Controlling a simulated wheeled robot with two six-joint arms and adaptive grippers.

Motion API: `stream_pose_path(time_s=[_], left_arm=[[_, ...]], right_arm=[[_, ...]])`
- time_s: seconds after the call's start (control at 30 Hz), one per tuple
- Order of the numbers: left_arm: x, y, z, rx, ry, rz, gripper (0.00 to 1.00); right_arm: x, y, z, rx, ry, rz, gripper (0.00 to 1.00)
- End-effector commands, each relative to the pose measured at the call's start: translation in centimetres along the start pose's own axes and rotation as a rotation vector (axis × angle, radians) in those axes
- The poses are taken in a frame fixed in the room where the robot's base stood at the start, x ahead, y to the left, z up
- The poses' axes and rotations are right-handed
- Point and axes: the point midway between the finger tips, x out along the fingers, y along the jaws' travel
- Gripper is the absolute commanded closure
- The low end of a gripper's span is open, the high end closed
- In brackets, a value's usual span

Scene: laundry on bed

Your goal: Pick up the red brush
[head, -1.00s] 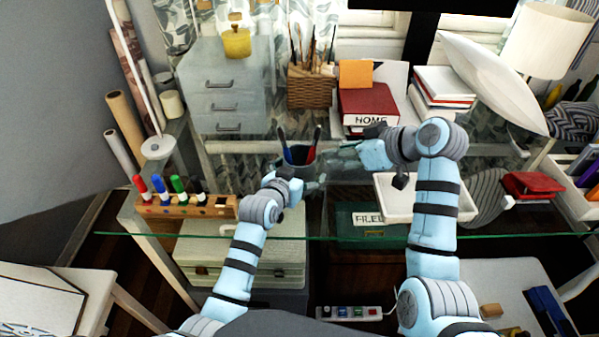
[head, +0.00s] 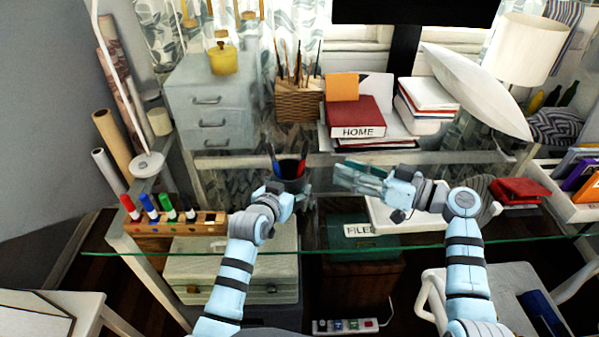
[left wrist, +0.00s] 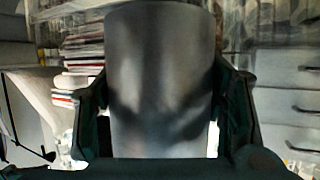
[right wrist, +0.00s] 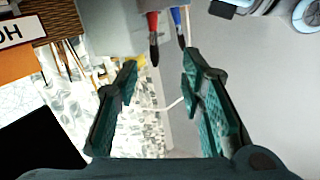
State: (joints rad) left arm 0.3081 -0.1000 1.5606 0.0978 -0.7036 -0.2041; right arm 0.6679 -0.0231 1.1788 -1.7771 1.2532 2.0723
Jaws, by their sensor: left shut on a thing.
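A grey cup (head: 291,178) holds a few upright tools, among them the red brush (head: 301,160) and a blue one (head: 274,160). My left gripper (head: 288,193) is shut around the cup; the cup's grey wall (left wrist: 160,80) fills the left wrist view between the fingers. My right gripper (head: 345,174) is to the right of the cup, apart from it. In the right wrist view its teal fingers (right wrist: 160,85) are open and empty. The red brush (right wrist: 153,35) shows beyond the fingertips, dark tip towards them, beside the blue brush (right wrist: 180,25).
The glass desk (head: 330,250) carries a marker rack (head: 175,223) at left and a white tray (head: 400,218) under my right arm. A red wallet (head: 520,190) lies at right.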

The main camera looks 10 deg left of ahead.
Motion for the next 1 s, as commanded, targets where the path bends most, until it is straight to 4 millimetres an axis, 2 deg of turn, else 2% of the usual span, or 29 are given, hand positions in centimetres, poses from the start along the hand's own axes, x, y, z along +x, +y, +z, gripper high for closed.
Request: stream_pose_path(time_s=[0.03,0.1,0.3,0.63,0.8,1.0], left_arm=[[0.0,0.0,0.0,0.000,-0.001,0.000,0.64],[0.0,0.0,0.0,0.000,0.000,0.000,0.64],[0.0,0.0,0.0,0.000,0.000,0.000,0.64],[0.0,0.0,0.0,0.000,0.000,0.000,0.64],[0.0,0.0,0.0,0.000,0.000,0.000,0.64],[0.0,0.0,0.0,0.000,-0.001,0.000,0.64]], right_arm=[[0.3,0.0,-1.1,-0.010,0.056,-0.002,0.64],[1.3,0.2,-2.1,-0.042,0.095,0.009,0.64],[5.8,0.2,-2.5,-0.052,0.091,0.009,0.64],[10.3,0.8,-2.9,-0.052,0.088,0.007,0.64],[11.7,0.8,-3.0,-0.054,0.089,0.008,0.64],[12.0,0.8,-2.9,-0.055,0.088,0.010,0.64]])
